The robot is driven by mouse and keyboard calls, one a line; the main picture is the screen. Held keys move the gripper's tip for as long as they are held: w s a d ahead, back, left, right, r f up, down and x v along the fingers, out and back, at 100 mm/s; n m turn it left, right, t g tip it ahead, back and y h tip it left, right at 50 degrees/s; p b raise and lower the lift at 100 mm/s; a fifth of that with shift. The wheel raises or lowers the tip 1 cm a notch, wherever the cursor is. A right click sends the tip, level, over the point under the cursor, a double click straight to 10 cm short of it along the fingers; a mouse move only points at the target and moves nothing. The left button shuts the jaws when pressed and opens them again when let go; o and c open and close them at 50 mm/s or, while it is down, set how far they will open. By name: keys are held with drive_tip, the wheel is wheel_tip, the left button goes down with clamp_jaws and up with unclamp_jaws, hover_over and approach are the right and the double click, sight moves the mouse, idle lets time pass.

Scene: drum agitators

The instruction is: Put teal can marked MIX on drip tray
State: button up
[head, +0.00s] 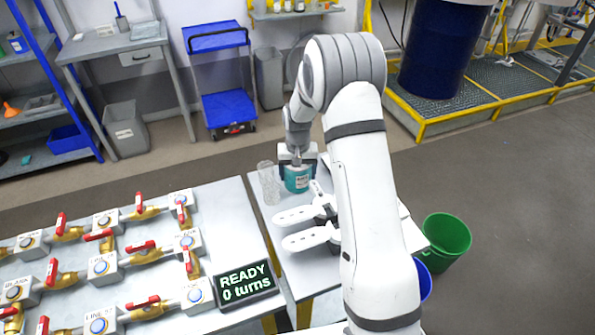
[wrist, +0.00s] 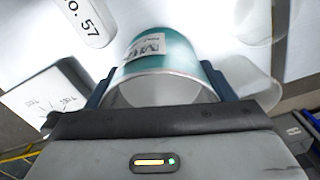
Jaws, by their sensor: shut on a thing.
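The teal can (head: 297,180) with a white label is between the fingers of my gripper (head: 297,163) over the far part of the right table. In the wrist view the can (wrist: 162,62) shows its pale open-looking rim towards me and a label whose letters appear to read MIX. A dark finger is on each side of it, and my gripper (wrist: 155,92) is shut on it. I cannot tell whether the can's base touches the table. I cannot make out a drip tray for certain; my arm hides part of the table.
A clear vessel (head: 268,183) stands just left of the can. White paddle-shaped pieces (head: 303,214) lie nearer on the table. A display (head: 245,286) reads "READY 0 turns". Left is a bench of red-handled valves (head: 143,246). A green bin (head: 446,240) stands right.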

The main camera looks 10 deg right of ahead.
drive_tip(key=shift+f, duration=0.2)
drive_tip(key=o, duration=1.2)
drive_tip(key=shift+r, duration=0.15)
